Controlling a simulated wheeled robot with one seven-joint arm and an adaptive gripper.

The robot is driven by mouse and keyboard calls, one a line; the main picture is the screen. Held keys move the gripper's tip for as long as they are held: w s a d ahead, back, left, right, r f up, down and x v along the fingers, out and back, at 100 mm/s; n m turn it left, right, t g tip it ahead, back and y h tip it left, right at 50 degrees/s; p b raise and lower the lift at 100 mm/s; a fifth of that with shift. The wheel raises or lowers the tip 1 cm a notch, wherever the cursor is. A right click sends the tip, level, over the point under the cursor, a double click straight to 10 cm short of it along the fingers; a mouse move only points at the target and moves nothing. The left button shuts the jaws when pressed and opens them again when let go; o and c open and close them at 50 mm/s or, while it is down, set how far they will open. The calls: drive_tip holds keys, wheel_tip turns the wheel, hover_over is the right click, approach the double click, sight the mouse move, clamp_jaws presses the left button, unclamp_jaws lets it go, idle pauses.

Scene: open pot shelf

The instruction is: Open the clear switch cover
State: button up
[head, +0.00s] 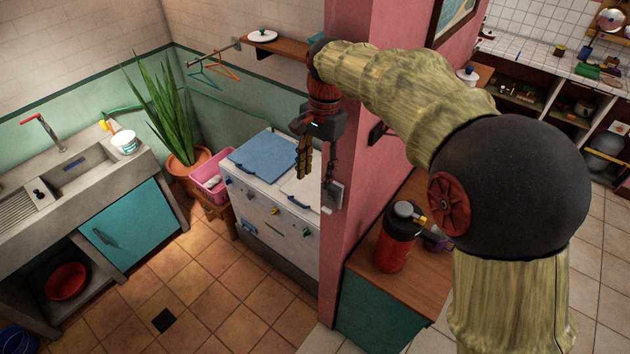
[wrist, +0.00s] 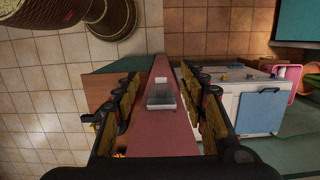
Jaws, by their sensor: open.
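The switch with its clear cover (wrist: 163,93) is on the narrow pink wall end, near the middle of the wrist view. It looks like a small pale box with a see-through part; I cannot tell how far the cover is raised. In the head view the switch (head: 335,194) is on the pink pillar's edge, just below my gripper. My gripper (head: 316,172) is open and empty. In the wrist view its two fingers (wrist: 160,90) stand apart on either side of the switch, with no contact visible.
The pink pillar (head: 351,250) stands beside the gripper. A washing machine (head: 265,217) with a blue lid is on the left. A red flask (head: 397,240) stands on the wooden-topped cabinet (head: 420,278) to the right. A wall shelf (head: 285,47) is above left.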

wheel_tip(320, 180, up, 8)
drive_tip(key=w, duration=0.1)
drive_tip(key=shift+d+r, duration=0.2)
drive_tip(key=shift+d, duration=0.2)
